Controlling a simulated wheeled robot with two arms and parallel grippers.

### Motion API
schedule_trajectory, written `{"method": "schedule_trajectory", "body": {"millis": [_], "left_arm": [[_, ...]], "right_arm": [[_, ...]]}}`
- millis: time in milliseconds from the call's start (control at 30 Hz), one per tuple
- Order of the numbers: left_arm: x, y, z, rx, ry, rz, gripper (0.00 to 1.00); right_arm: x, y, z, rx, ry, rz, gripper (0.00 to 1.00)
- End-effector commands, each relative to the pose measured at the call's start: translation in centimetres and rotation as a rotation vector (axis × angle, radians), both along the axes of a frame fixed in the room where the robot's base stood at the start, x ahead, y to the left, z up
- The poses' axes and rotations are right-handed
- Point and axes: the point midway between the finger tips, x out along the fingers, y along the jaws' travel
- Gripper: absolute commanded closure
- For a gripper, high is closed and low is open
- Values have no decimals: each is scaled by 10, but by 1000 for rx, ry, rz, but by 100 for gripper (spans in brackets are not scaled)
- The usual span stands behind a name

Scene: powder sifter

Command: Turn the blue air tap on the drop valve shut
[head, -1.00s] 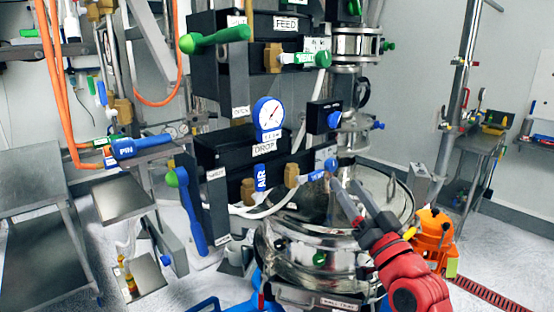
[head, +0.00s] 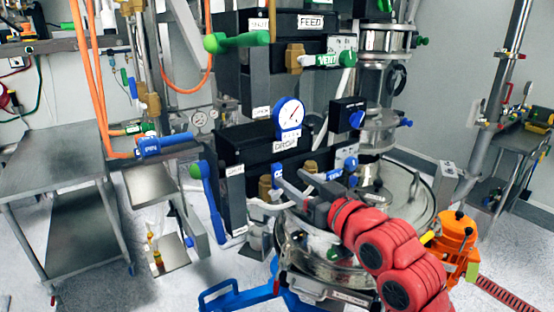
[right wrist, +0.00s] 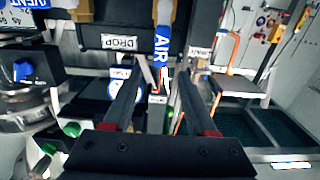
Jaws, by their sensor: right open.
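The drop valve's black box (head: 243,146) carries a DROP label and a blue-rimmed gauge (head: 289,114). Its blue air tap (head: 277,171) is mostly hidden behind my right gripper (head: 288,178) in the head view; a brass fitting (head: 265,187) shows beside it. In the right wrist view the tap's blue handle, marked AIR (right wrist: 161,44), stands lengthwise in the picture. My right gripper (right wrist: 158,76) is open and empty, its fingers apart on either side of the handle's line. I cannot tell whether they touch the tap. My left gripper is not in view.
A blue lever with a green knob (head: 205,190) hangs left of the valve. A second brass tap (head: 310,168) sits close right of the gripper. The steel vessel (head: 400,190) lies below and right. A green-handled lever (head: 236,41) is above.

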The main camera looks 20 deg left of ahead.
Motion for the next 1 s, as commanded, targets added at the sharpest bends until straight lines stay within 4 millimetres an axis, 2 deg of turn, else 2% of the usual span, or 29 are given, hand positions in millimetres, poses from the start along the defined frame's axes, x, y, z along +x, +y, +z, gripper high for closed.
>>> {"method": "schedule_trajectory", "body": {"millis": [33, 100, 300, 500, 767, 867, 1000], "left_arm": [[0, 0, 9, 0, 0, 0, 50], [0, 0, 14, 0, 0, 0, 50], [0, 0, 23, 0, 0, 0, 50], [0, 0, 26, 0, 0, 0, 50], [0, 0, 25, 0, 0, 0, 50], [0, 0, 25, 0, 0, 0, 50], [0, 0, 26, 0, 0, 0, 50]], "right_arm": [[7, 11, 3, -3, 7, 4, 43], [16, 23, 4, -1, 2, 3, 43], [35, 47, 2, 0, 3, 2, 43], [44, 56, 0, 0, 1, 0, 43], [44, 57, 0, 1, 0, -1, 43], [44, 57, 0, 1, 1, -1, 57], [44, 56, 0, 1, 1, 0, 82]]}}
